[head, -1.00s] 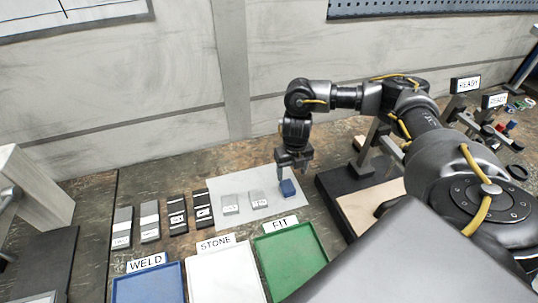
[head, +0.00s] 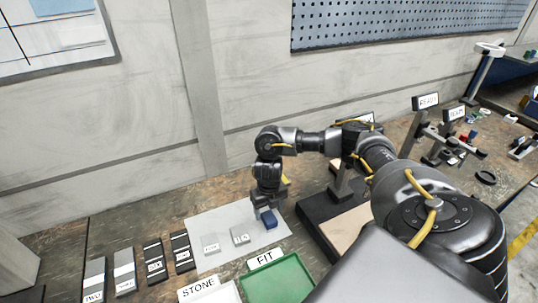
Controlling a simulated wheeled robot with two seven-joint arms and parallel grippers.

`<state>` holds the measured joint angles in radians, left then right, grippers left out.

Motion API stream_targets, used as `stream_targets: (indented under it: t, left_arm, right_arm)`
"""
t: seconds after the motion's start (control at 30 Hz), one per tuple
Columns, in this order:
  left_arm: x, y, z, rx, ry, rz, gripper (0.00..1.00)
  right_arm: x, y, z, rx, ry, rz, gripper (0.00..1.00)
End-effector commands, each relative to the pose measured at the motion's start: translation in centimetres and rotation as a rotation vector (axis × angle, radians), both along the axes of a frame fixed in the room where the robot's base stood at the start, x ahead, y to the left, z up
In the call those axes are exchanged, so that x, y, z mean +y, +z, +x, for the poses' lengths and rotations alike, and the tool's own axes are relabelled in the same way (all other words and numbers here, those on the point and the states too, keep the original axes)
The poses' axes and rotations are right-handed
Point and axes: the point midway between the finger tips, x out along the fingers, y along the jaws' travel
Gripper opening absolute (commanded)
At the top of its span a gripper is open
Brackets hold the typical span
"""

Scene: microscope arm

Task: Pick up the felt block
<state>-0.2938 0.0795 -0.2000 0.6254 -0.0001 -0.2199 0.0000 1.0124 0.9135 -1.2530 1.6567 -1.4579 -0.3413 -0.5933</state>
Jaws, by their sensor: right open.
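A small blue block (head: 269,221) sits near the right edge of a light grey sheet (head: 219,256) on the bench. It looks like the felt block, though no label on it is readable. My right gripper (head: 264,212) points down right at this block and is open. The fingertips are small and partly hidden, so I cannot tell whether they are around the block or just above it. My left gripper is not in view.
Grey and black labelled blocks (head: 154,261) stand in a row left of the sheet. A green tray (head: 281,283) labelled FIT and a white tray labelled STONE (head: 228,294) are in front. A dark base (head: 318,232) with a pale board lies right of the sheet.

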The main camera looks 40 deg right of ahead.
Motion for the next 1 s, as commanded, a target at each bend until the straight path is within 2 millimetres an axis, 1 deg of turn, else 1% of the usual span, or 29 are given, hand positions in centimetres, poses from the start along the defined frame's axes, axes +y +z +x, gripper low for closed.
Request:
stream_targets:
  t: [0.1, 0.17, 0.2, 0.33, 0.43, 0.63, 0.67, 1.0]
  left_arm:
    - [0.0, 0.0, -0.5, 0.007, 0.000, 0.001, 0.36]
    - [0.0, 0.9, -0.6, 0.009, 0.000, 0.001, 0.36]
    - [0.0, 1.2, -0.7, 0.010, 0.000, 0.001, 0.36]
    - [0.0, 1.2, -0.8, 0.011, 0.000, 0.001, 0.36]
    - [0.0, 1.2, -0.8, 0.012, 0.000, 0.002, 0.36]
    - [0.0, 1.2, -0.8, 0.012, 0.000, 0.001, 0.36]
    - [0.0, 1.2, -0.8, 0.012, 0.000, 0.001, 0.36]
    - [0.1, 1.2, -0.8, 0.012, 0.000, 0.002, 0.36]
  right_arm:
    - [0.1, -1.4, -0.3, 0.006, -0.002, 0.001, 0.65]
    - [0.0, -2.0, -0.4, 0.007, -0.001, -0.001, 0.65]
    - [0.0, -2.6, -0.5, 0.007, -0.001, -0.001, 0.65]
    - [0.0, -4.4, -0.4, 0.004, -0.001, 0.000, 0.65]
    - [0.0, -4.9, -0.3, 0.002, 0.001, 0.000, 0.65]
    - [0.0, -5.0, -0.3, 0.001, 0.001, 0.000, 0.65]
    - [0.0, -5.0, -0.3, 0.001, 0.001, 0.000, 0.63]
    - [0.0, -5.0, -0.3, 0.001, 0.001, 0.000, 0.18]
